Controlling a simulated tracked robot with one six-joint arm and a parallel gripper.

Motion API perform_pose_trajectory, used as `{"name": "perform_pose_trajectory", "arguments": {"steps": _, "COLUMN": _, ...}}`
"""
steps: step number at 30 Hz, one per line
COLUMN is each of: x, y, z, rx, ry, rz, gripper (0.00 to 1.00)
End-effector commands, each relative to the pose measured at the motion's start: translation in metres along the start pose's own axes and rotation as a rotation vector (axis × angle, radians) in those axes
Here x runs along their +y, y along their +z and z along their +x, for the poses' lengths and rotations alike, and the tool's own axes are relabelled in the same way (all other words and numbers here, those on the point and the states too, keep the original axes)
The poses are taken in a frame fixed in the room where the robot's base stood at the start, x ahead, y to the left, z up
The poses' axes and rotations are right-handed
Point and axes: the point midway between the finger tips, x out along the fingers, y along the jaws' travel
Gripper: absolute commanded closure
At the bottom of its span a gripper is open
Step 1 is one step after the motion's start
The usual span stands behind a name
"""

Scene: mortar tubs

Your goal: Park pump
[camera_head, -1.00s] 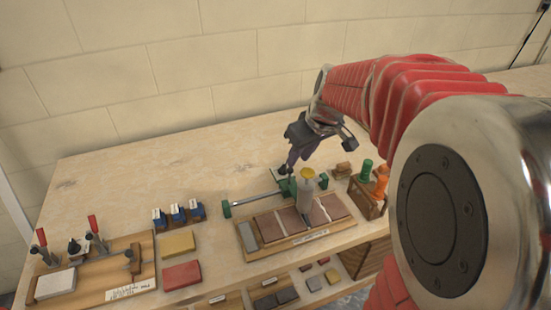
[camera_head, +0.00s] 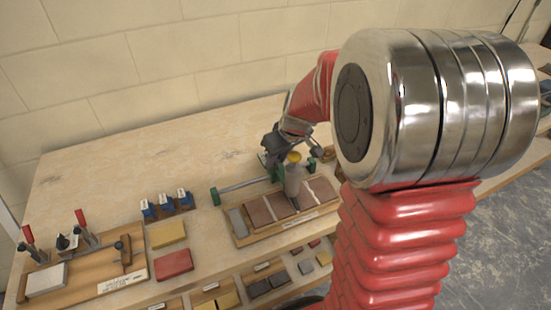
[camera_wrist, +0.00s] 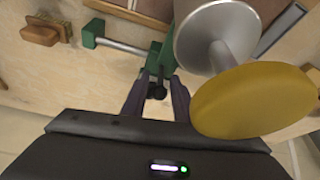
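The pump appears to be the grey cylinder (camera_head: 293,182) with a yellow disc top (camera_head: 294,157); it stands upright among the bricks. In the wrist view its yellow disc (camera_wrist: 252,101) and grey body (camera_wrist: 212,36) are large, at right. My gripper (camera_head: 271,160) is just left of and behind the disc in the head view. In the wrist view the dark purple fingers of my gripper (camera_wrist: 158,82) are apart, either side of a small black knob (camera_wrist: 157,91) by a green bracket (camera_wrist: 158,58). Contact with the knob cannot be told. The pump is outside the fingers.
A metal rod (camera_head: 243,185) runs from a green end block (camera_head: 215,197) to the bracket, behind the brick tray (camera_head: 240,240). Blue-labelled blocks (camera_head: 165,205), a yellow block (camera_head: 168,234) and a red block (camera_head: 174,264) lie left. The bench's back left is clear.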

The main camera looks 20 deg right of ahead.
Motion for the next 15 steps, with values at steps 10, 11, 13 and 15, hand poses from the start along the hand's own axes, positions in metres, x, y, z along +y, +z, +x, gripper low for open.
{"name": "perform_pose_trajectory", "arguments": {"steps": 10, "x": 0.0001, "y": -0.0002, "z": -0.0004, "rx": 0.0, "ry": 0.0, "rz": 0.0, "gripper": 0.88}}
{"name": "perform_pose_trajectory", "arguments": {"steps": 11, "x": 0.0001, "y": -0.0002, "z": -0.0005, "rx": 0.001, "ry": 0.0, "rz": 0.0, "gripper": 0.9}}
{"name": "perform_pose_trajectory", "arguments": {"steps": 13, "x": 0.0001, "y": -0.0002, "z": -0.0005, "rx": 0.001, "ry": 0.0, "rz": 0.0, "gripper": 0.95}}
{"name": "perform_pose_trajectory", "arguments": {"steps": 15, "x": 0.0001, "y": -0.0002, "z": -0.0005, "rx": 0.001, "ry": 0.0, "rz": 0.0, "gripper": 1.0}}
